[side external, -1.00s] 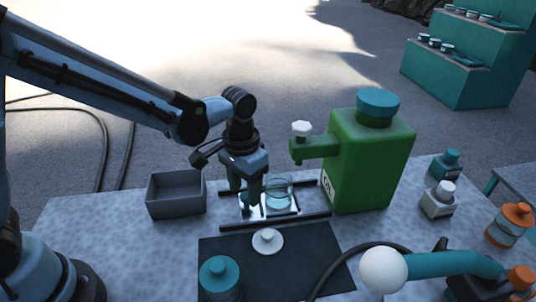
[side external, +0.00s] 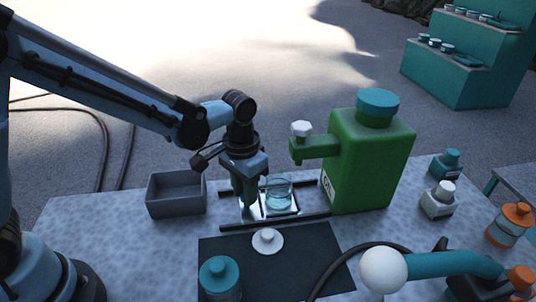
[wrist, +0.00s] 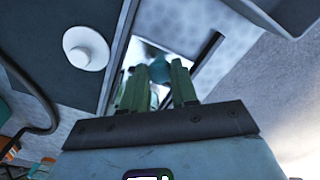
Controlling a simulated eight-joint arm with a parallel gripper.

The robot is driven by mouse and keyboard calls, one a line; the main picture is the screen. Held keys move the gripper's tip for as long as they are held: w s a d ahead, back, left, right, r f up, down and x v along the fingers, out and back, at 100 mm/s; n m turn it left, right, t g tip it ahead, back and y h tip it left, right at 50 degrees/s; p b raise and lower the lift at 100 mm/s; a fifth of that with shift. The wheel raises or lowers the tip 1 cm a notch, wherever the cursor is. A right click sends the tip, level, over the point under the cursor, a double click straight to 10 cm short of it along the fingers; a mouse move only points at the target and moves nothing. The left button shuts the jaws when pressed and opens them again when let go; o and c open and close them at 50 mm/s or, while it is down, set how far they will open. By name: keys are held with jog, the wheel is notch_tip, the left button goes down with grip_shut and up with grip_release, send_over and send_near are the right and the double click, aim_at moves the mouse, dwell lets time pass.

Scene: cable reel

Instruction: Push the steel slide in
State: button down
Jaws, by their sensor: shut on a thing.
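The steel slide (side external: 284,206) is a shiny plate lying between two dark rails. A clear glass jar (side external: 279,187) stands on the slide, below the spout of a green tank (side external: 372,160). My gripper (side external: 247,207) points down at the left end of the slide, just left of the jar.
A grey open bin (side external: 176,195) stands left of the rails. In front lie a dark mat (side external: 300,262), a white round disc with a knob (side external: 267,241) and a teal-capped jar (side external: 220,277). A black hose curves at the front right. Small bottles stand on the right.

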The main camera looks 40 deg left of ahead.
aim_at(266, 201)
jog(key=shift+w+d, duration=1.6)
jog(key=shift+d, duration=0.05)
jog(key=c, duration=0.9)
grip_release()
jog(key=shift+o, duration=0.2)
notch_tip(266, 201, up, 12)
jog(key=s+a+f+n+t, duration=0.1)
jog(key=s+a+t, duration=0.6)
jog(key=s+a, duration=0.5)
jog(key=shift+a+f+n, duration=0.25)
jog(key=shift+a+n, duration=0.15)
jog(key=shift+a, duration=0.8)
